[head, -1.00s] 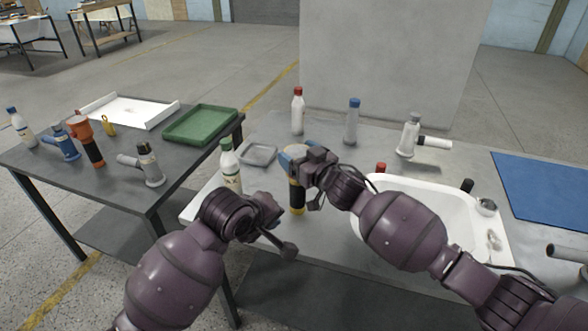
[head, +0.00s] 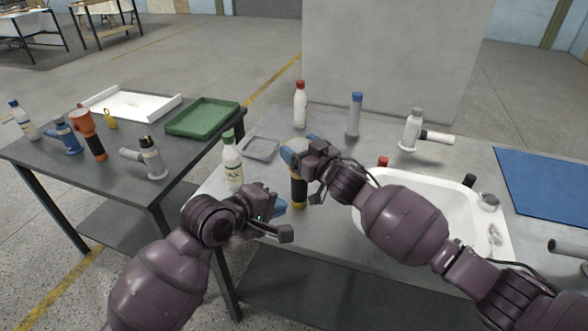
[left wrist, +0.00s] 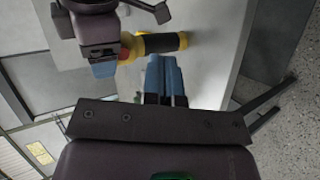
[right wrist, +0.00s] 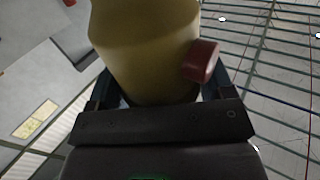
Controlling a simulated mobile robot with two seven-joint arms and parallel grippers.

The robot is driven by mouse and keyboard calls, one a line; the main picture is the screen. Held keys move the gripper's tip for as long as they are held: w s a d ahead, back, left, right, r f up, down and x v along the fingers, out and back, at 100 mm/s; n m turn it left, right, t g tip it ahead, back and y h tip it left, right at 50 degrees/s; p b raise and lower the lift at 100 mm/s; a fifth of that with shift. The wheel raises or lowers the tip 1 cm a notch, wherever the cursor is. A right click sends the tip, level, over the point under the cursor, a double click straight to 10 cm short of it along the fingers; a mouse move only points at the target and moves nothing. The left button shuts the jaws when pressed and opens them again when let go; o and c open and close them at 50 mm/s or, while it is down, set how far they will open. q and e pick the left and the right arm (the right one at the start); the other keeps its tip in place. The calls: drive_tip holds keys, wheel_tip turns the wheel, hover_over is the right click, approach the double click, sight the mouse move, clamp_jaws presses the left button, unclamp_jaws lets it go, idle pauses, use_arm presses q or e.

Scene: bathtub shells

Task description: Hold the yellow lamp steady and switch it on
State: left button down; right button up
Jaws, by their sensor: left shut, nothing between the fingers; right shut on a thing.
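The yellow lamp (head: 299,194) has a yellow body with a dark grip and stands roughly upright over the near metal table. My right gripper (head: 290,154) is shut on its upper part. In the right wrist view the yellow body (right wrist: 145,45) fills the space between the fingers, with a red button (right wrist: 202,62) on its side. My left gripper (head: 281,207) is shut and empty, just left of the lamp. In the left wrist view its blue fingertips (left wrist: 165,62) are close to the lamp's dark grip (left wrist: 160,43); the red button (left wrist: 124,53) also shows there. Whether they touch is unclear.
A green-capped bottle (head: 231,165) and a small grey tray (head: 259,148) stand left of the lamp. A white basin (head: 440,190) is to the right. Red- and blue-capped bottles stand behind. The left table (head: 110,180) holds a green tray (head: 203,117) and several tools.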

use_arm(q)
drive_tip(key=w+d, duration=0.2)
drive_tip(key=w, duration=0.6)
drive_tip(key=shift+d, duration=0.3)
drive_tip(key=shift+w, duration=0.15)
idle(1.8)
drive_tip(key=shift+w+d, duration=0.1)
drive_tip(key=shift+w, duration=0.15)
drive_tip(key=shift+w+d+r, duration=0.15)
drive_tip(key=shift+w+r, duration=0.05)
drive_tip(key=shift+w, duration=0.55)
idle(1.4)
drive_tip(key=shift+s, duration=0.1)
drive_tip(key=shift+s+r, duration=0.15)
drive_tip(key=shift+s, duration=0.9)
drive_tip(key=shift+s+a+f, duration=0.1)
drive_tip(key=shift+s+a, duration=0.25)
drive_tip(key=shift+s, duration=0.45)
drive_tip(key=shift+s+a+f, duration=0.1)
drive_tip(key=shift+s+a, duration=0.25)
drive_tip(key=shift+s, duration=0.45)
drive_tip(key=shift+s+a+f, duration=0.1)
drive_tip(key=shift+s+a, duration=0.25)
drive_tip(key=shift+s, duration=0.45)
